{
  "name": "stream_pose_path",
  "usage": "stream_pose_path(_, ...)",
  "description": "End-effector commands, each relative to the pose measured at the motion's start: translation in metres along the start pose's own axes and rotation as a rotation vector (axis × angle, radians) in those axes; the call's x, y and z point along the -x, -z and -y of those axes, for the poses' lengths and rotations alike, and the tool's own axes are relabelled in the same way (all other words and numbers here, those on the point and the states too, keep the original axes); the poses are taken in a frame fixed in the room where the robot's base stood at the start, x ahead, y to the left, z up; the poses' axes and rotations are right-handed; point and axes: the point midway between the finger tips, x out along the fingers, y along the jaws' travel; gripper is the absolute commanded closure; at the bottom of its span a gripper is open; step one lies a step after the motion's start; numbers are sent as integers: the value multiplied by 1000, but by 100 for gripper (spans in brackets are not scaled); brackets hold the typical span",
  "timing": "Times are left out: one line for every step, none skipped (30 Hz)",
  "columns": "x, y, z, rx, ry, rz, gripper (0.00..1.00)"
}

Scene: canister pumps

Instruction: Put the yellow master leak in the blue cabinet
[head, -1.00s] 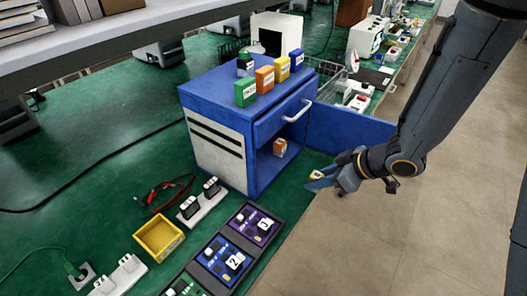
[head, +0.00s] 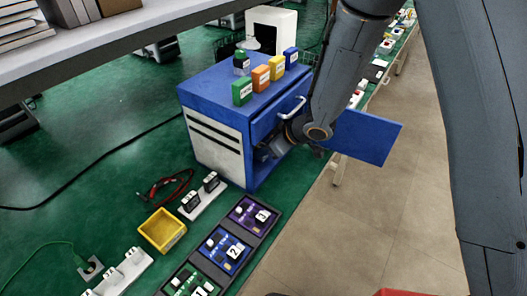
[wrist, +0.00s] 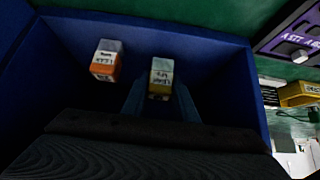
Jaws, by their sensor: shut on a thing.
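The blue cabinet (head: 210,92) stands on the green bench with its door (head: 362,136) swung open. My gripper (wrist: 160,98) is inside its lower compartment, shut on the yellow master leak (wrist: 161,76), a small block with a white label. The wrist view shows the leak between the fingertips, with the blue compartment walls around it. I cannot tell whether it touches the floor. An orange-and-white block (wrist: 104,62) sits to its left in the compartment, apart from it. In the head view my arm hides the leak and most of the opening.
Small coloured boxes, including a green one (head: 242,91) and a yellow one (head: 277,67), stand on the cabinet top. The drawer handle (head: 292,107) is close to my arm. A yellow bin (head: 162,231) and numbered panels (head: 224,250) lie in front of the cabinet.

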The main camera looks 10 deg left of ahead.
Motion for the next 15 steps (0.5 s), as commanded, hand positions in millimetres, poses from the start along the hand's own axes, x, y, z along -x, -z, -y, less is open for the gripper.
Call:
stream_pose_path(-3, -7, 1, -5, 2, 4, 100)
stream_pose_path(-5, -9, 0, -6, 1, 3, 100)
stream_pose_path(-7, -11, 0, -4, 1, 3, 100)
stream_pose_path(-8, -11, 0, -3, 1, 2, 100)
stream_pose_path(-8, -12, 0, -3, 1, 2, 100)
stream_pose_path(-9, -12, 0, -3, 0, 2, 100)
stream_pose_path(-9, -12, 0, -2, 0, 1, 100)
stream_pose_path(-9, -12, 0, -2, 0, 1, 100)
stream_pose_path(-9, -12, 0, -2, 0, 1, 100)
stream_pose_path(-9, -12, 0, -2, 0, 1, 100)
stream_pose_path(-9, -12, 0, -2, 0, 1, 100)
stream_pose_path(-9, -12, 0, -2, 0, 1, 100)
stream_pose_path(-9, -12, 0, -2, 0, 2, 100)
stream_pose_path(-9, -13, 0, -2, 0, 2, 100)
stream_pose_path(-10, -14, 0, -3, 0, 2, 100)
